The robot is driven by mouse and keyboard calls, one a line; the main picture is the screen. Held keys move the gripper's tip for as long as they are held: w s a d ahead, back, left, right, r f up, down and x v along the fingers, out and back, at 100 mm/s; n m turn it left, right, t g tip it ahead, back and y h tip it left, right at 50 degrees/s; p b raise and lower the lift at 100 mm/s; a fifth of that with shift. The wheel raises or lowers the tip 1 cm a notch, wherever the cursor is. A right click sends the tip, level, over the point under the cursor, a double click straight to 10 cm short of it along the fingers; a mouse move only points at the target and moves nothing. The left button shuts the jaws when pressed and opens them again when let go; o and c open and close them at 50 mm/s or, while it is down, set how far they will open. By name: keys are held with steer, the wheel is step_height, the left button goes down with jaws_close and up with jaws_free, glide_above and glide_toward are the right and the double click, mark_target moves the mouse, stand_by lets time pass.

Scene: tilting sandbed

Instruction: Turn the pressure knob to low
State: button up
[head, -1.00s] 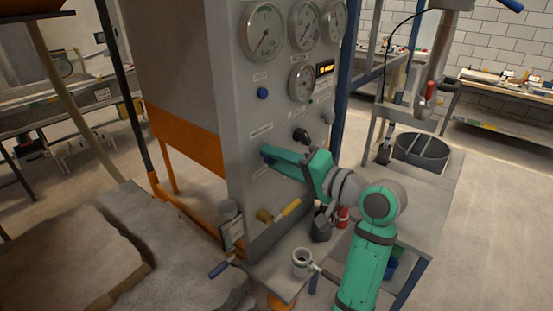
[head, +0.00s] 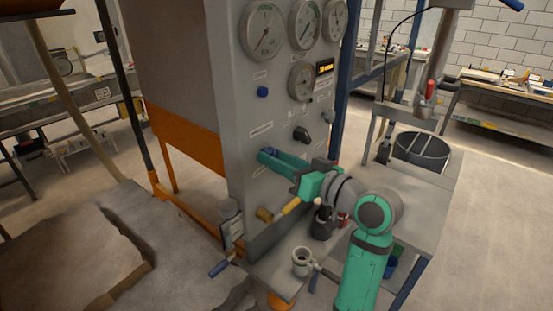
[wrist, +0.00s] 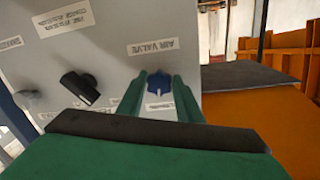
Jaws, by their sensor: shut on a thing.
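My gripper (head: 268,156) reaches to the front face of the grey panel (head: 245,200) and is shut on a blue knob (wrist: 160,82). In the wrist view the knob sits between the two green fingertips, with a white label on either side of it. In the head view the fingers mostly hide this knob. A black knob (head: 301,134) sits to its right and is free; it also shows in the wrist view (wrist: 80,88). Another blue knob (head: 262,92) sits higher on the panel. I cannot tell from the labels which knob is for pressure.
A white cup (head: 302,262) and a black container (head: 321,225) stand on the low bench. Orange framing (head: 185,138) is at left.

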steer(key=shift+f+n, duration=0.15)
steer(key=shift+n, duration=0.65)
steer(key=o, duration=1)
steer(key=shift+o, duration=0.2)
steer(key=v, duration=1.1)
